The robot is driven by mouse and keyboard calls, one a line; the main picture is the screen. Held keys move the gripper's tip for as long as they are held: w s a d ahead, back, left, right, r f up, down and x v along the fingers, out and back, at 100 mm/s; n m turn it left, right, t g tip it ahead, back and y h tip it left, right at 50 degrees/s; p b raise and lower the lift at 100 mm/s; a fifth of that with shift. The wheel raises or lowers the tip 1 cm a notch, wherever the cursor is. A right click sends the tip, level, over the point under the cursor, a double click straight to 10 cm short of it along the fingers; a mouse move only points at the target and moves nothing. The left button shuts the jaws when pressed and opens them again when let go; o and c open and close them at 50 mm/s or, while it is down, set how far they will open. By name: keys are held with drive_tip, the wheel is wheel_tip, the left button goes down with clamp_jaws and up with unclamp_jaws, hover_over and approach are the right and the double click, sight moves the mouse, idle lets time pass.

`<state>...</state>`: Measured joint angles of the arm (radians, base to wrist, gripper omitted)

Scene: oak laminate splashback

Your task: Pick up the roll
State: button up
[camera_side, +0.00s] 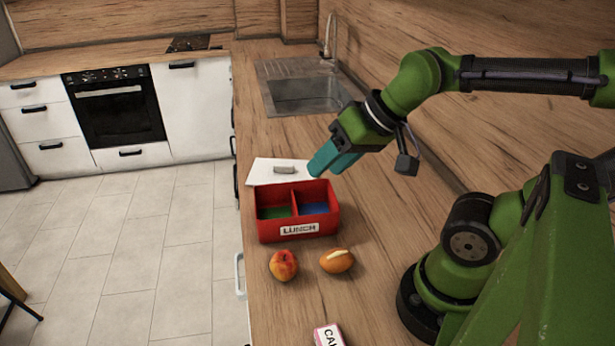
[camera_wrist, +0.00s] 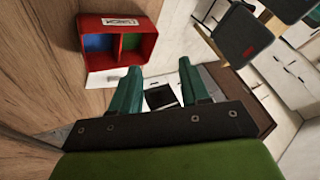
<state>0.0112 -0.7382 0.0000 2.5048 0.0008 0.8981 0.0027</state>
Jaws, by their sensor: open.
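The roll (camera_side: 337,260) is a small golden-brown bun with a pale strip on top. It lies on the wooden counter in front of the red lunch box, to the right of an apple, in the side view. It does not show in the wrist view. My gripper (camera_side: 330,160) is above the back of the lunch box, near the white lid, well away from the roll. Its teal fingers also show in the wrist view (camera_wrist: 158,85), apart with nothing between them.
The red lunch box (camera_side: 327,222) has green and blue compartments, both looking empty; it also shows in the wrist view (camera_wrist: 143,30). A white lid (camera_side: 262,172) lies behind it. An apple (camera_side: 284,265) and a small labelled carton (camera_side: 328,336) stand nearer. A sink (camera_side: 305,92) is at the back.

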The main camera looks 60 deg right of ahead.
drive_tip(key=shift+a+r, duration=0.15)
drive_tip(key=shift+r, duration=0.1)
drive_tip(key=o, duration=1)
drive_tip(key=w+d+f+g, duration=0.2)
drive_tip(key=w+f+g, duration=0.2)
drive_tip(key=f, duration=0.1)
drive_tip(key=g, duration=0.7)
hover_over(335, 252)
drive_tip(key=w, duration=0.2)
wheel_tip(335, 252, down, 14)
drive_tip(key=shift+s+r, duration=0.15)
drive_tip(key=shift+r, duration=0.1)
drive_tip(key=shift+d+x, duration=0.2)
drive_tip(key=shift+x, duration=1.25)
drive_tip(key=shift+d+x, duration=0.15)
drive_tip(key=shift+x, duration=1.35)
